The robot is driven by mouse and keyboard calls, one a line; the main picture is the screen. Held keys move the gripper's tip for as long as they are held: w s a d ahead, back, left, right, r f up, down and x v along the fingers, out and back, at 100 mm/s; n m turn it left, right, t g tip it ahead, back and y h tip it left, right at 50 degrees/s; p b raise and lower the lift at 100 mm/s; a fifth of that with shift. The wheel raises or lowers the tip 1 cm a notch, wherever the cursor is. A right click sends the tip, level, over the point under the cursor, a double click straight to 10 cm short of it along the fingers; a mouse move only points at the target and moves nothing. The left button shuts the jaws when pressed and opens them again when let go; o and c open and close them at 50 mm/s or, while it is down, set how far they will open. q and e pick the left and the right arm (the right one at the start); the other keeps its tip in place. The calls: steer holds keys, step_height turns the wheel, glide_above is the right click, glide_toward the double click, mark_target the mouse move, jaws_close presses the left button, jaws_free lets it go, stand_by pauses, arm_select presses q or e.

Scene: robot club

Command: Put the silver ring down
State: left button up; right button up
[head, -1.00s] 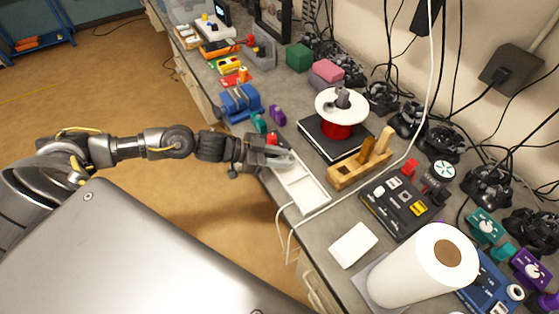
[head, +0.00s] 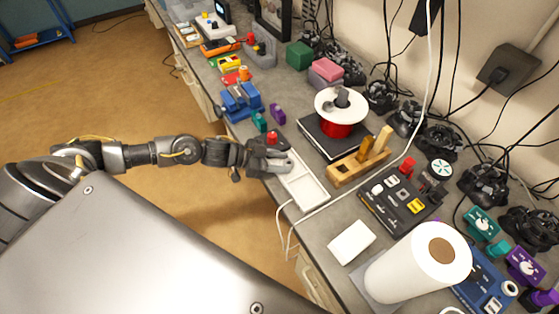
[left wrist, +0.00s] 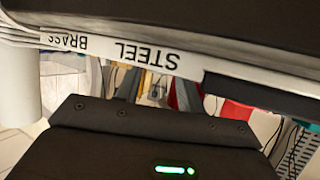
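My left gripper (head: 284,166) is over the far end of the white sorting tray (head: 311,196) at the bench's near edge. I cannot make out whether its fingers are apart or closed. I cannot pick out the silver ring in either view. In the left wrist view, a white tray edge (left wrist: 185,63) carries the upside-down labels STEEL and BRASS, close to the camera. The fingertips do not show there. My right gripper is not in view.
A red-capped item (head: 272,138) stands just beyond the gripper. A white-flanged red spool (head: 341,106) sits on a black box, with a wooden block (head: 352,170) nearby. A white cable crosses beside the tray.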

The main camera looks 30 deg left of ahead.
arm_select(q)
steer(key=shift+r, duration=0.1)
steer(key=shift+s+a, duration=0.15)
steer(key=shift+a, duration=0.05)
steer(key=b+v, duration=0.2)
steer(key=v, duration=0.9)
steer(key=shift+a+r+b, duration=0.2)
steer(key=shift+b, duration=0.2)
